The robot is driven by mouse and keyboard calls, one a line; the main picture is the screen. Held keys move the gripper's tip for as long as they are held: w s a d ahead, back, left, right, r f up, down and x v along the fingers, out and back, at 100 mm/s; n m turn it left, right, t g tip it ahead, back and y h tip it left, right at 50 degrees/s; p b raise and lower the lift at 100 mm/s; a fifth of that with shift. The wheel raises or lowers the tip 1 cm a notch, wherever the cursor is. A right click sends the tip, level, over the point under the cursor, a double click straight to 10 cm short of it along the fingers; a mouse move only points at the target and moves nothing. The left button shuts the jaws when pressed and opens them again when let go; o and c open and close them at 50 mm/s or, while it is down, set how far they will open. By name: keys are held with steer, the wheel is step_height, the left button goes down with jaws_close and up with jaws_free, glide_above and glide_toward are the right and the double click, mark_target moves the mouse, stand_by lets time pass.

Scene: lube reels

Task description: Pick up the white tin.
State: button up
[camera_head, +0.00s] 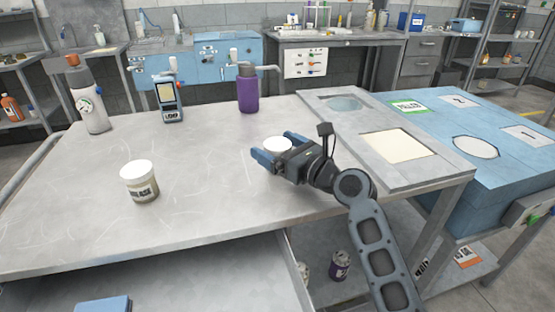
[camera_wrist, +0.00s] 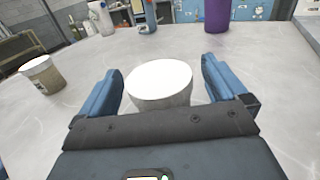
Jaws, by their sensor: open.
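A white tin (camera_head: 278,143) with a flat round white top stands on the grey table. It also shows in the wrist view (camera_wrist: 160,85), upright between my gripper's two blue fingers. My gripper (camera_head: 277,147) is open around the tin. In the wrist view, gaps show between the tin and both fingers, so neither finger seems to touch it. The lower part of the tin is hidden by my gripper.
A labelled tub with a white lid (camera_head: 139,182) stands at the left of the table. A raised grey panel (camera_head: 352,124) lies right of my gripper.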

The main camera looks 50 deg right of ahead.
steer(key=shift+c, duration=0.3)
steer(key=c, duration=1.2)
